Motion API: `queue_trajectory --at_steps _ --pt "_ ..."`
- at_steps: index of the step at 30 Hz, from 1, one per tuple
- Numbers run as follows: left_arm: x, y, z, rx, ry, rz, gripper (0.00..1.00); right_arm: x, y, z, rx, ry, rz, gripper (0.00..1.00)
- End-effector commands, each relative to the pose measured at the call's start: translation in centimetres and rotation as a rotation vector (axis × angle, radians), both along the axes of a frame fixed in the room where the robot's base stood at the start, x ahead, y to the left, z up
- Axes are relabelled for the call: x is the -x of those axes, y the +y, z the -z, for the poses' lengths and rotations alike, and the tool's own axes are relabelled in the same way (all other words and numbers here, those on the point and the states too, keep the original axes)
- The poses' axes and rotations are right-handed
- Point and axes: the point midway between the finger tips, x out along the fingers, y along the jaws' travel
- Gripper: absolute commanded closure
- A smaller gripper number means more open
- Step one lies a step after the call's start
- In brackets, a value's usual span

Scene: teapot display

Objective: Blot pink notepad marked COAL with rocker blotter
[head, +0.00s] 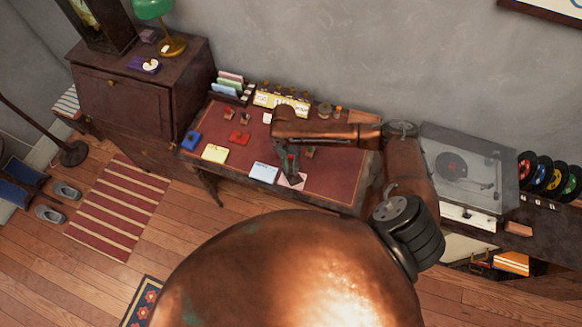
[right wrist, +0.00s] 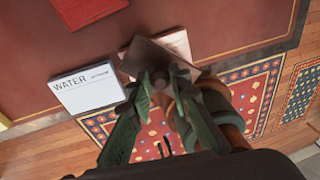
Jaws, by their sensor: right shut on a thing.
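The pink notepad (head: 298,184) lies at the front edge of the desk's red top, partly hidden by my right gripper (head: 290,172). In the right wrist view the pink notepad (right wrist: 180,43) shows only in part, and no marking on it can be read. My right gripper (right wrist: 158,82) is shut on what looks like the rocker blotter (right wrist: 147,55), a grey-brown plate overlapping the notepad in the picture. I cannot tell whether the blotter touches the paper. My left gripper is not in view.
Left of the pink notepad lies a pale notepad (head: 263,172) marked WATER. A record player (head: 460,170) stands right of the desk. The desk's right part is bare.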

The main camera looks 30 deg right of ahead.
Motion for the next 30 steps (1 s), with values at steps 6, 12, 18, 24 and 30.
queue_trajectory --at_steps 6,12,18,24,30 --pt "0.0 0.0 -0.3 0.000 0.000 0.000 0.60 0.2 -0.1 -0.1 0.004 -0.017 0.000 1.00" --pt "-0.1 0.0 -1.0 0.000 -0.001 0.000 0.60 0.5 -0.1 0.0 0.009 -0.059 0.001 1.00" --pt "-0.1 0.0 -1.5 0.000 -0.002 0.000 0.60 0.9 0.0 0.0 0.009 -0.099 0.000 1.00" --pt "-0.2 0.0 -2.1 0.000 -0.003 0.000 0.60 1.3 -0.1 0.1 0.015 -0.157 0.000 1.00" --pt "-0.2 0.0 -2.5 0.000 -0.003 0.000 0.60 1.7 0.1 0.2 0.016 -0.202 0.000 1.00"
